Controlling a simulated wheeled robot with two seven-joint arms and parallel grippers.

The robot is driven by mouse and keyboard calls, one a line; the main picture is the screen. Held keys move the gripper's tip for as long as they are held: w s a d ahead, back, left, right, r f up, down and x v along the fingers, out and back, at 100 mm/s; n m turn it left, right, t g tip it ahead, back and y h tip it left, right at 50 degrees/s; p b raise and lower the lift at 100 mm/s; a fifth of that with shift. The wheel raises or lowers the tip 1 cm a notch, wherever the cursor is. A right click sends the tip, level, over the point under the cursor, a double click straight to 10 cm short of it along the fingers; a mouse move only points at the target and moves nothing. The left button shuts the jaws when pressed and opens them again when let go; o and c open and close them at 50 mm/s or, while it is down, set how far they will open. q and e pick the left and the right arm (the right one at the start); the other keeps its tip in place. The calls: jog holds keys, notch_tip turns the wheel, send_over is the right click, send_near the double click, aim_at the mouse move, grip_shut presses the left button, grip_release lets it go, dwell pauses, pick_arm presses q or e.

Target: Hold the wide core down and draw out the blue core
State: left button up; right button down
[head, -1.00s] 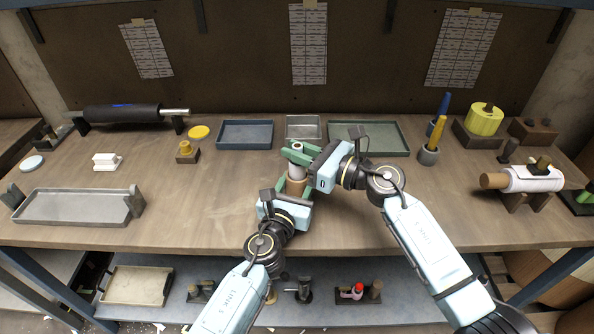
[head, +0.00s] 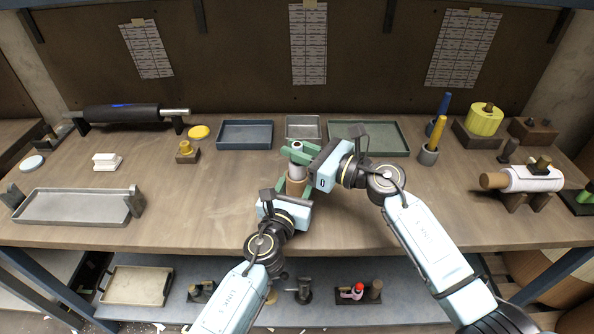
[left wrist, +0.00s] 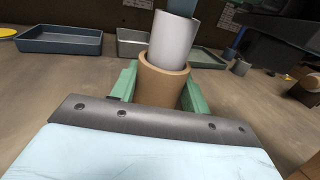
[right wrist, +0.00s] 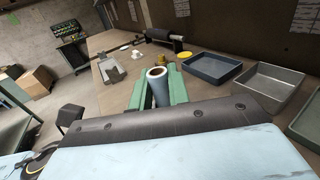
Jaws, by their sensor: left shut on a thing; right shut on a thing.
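The wide brown core (head: 296,188) stands upright on the bench. My left gripper (head: 294,193) is shut around it low down; in the left wrist view its green fingers press both sides of the brown core (left wrist: 163,83). A pale grey-white tube (left wrist: 173,40) rises out of the brown core, slightly tilted in that view. My right gripper (head: 298,153) is shut on the blue core above; the right wrist view shows the blue core (right wrist: 158,90) between the green fingers, with a pale rim and open top. The lower ends inside the brown core are hidden.
Behind stand a blue tray (head: 245,135), a small grey tray (head: 303,128) and a green tray (head: 385,149). A yellow core on a brass-coloured block (head: 187,155) is at left. A holder with a yellow peg (head: 429,155) is at right.

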aim_at(297, 144)
pick_arm(q)
jog(key=shift+s+a+f, duration=0.1)
jog(key=shift+f, duration=0.35)
pick_arm(e)
jog(key=shift+r, duration=2.8)
jog(key=w+d+r, duration=0.2)
jog(key=w+r, duration=0.2)
jog(key=w, duration=0.2)
jog(key=shift+w+d, duration=0.2)
jog(key=shift+w, duration=0.1)
pick_arm(q)
jog(key=o, duration=1.2)
jog(key=shift+r, duration=0.25)
